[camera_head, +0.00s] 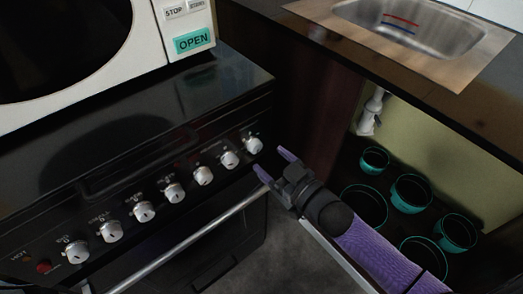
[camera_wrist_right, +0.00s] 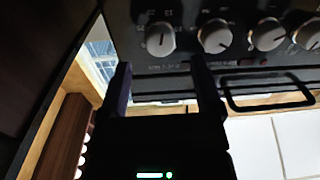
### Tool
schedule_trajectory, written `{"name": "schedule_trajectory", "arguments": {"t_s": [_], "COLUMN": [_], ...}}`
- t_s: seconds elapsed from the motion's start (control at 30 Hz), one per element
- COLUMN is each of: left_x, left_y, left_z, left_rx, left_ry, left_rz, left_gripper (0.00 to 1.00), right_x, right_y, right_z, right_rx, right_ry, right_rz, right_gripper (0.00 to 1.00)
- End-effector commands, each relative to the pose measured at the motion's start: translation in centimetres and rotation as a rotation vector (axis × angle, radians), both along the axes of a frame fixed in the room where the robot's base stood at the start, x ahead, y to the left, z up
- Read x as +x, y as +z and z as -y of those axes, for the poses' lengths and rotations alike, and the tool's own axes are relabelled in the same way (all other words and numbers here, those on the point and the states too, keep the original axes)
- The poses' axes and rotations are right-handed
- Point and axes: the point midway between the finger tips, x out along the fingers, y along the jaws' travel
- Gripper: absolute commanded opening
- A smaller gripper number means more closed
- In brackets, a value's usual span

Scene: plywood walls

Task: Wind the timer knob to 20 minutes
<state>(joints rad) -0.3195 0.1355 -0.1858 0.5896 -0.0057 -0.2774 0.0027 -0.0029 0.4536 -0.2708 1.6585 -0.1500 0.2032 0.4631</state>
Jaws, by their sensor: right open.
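The black stove front carries a row of several silver-white knobs, and their labels are too small for me to tell which is the timer knob. The rightmost knob (camera_head: 253,145) is nearest my right gripper (camera_head: 275,163), which is open, empty and just right of it, apart from it. In the right wrist view, the leftmost knob (camera_wrist_right: 160,39) shows beyond the gap between the open fingers (camera_wrist_right: 161,72), with a dark pointer line roughly vertical on its face. Nothing is between the fingers. My left gripper is not in view.
The oven door handle (camera_head: 200,240) runs below the knobs. A white microwave (camera_head: 184,62) stands on the stove top. To the right are a counter with a sink (camera_head: 425,28) and, below it, several green-rimmed pots (camera_head: 410,194). Open floor (camera_head: 290,250) lies before the oven.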

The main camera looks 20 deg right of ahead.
Motion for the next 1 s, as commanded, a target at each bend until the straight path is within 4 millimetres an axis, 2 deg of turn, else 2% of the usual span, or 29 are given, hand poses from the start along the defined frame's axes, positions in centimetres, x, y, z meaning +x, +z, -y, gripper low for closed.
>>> {"name": "schedule_trajectory", "arguments": {"t_s": [0.1,0.2,0.53,0.9,1.0], "left_x": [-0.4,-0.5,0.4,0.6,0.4], "left_y": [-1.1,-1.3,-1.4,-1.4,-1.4], "left_z": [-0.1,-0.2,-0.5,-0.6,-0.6], "left_rx": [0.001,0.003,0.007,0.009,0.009], "left_ry": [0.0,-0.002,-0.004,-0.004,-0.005], "left_rz": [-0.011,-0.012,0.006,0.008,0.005], "left_gripper": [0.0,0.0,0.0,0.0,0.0], "right_x": [2.1,3.0,3.4,3.4,3.4], "right_y": [-0.4,-0.2,0.1,0.1,0.0], "right_z": [-0.9,-1.3,-1.4,-1.5,-1.5], "right_rx": [-0.001,-0.001,-0.001,-0.001,-0.001], "right_ry": [0.001,0.001,0.001,0.001,0.001], "right_rz": [0.0,0.0,-0.001,-0.001,-0.001], "right_gripper": [0.82,0.82,0.8,0.02,0.0]}}
